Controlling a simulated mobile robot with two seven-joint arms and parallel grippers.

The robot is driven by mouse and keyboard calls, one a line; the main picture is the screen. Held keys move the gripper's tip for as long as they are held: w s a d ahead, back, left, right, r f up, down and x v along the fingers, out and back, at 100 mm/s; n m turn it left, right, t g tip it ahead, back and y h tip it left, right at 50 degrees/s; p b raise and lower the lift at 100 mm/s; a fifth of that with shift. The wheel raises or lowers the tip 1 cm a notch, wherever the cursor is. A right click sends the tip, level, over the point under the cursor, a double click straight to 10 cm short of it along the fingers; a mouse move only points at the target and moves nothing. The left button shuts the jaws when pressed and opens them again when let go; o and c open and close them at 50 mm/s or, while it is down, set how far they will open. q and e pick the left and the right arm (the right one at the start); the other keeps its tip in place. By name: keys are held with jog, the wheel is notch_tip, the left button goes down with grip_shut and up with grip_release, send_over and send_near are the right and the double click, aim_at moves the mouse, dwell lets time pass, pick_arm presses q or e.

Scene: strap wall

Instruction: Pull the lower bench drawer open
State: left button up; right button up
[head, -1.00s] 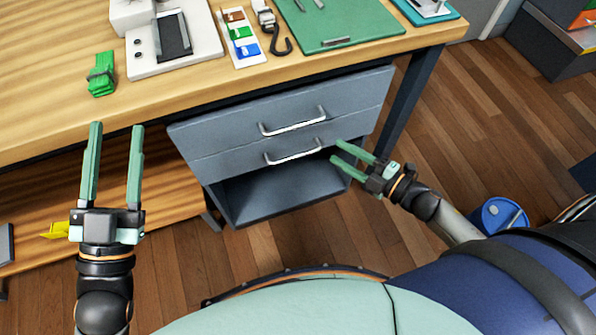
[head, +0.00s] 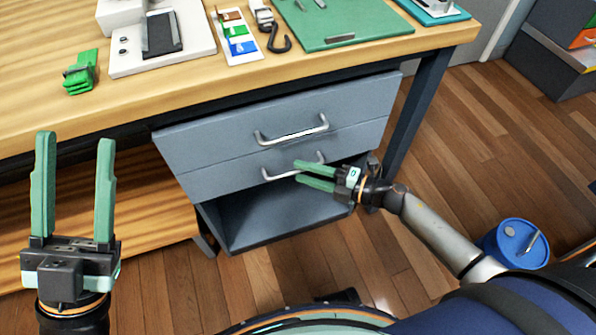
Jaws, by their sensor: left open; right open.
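The grey drawer unit hangs under the bench. Its upper drawer (head: 215,148) and lower drawer (head: 225,175) both look shut, each with a silver bar handle. My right gripper (head: 297,171) is open, its green fingers pointing left at the right part of the lower handle (head: 280,175). The fingertips overlap that handle in the picture; I cannot tell whether they touch it. My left gripper (head: 76,145) is open and empty, upright at the left in front of the bench, well away from the drawers.
The wooden bench top (head: 150,95) carries a green strap bundle (head: 81,73), a green mat (head: 340,22) and a hook (head: 277,38). Below the drawers is an open grey compartment (head: 270,215). A blue drum (head: 515,243) stands on the floor at right.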

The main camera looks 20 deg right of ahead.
jog(key=shift+x, duration=1.15)
grip_shut()
dwell(0.6)
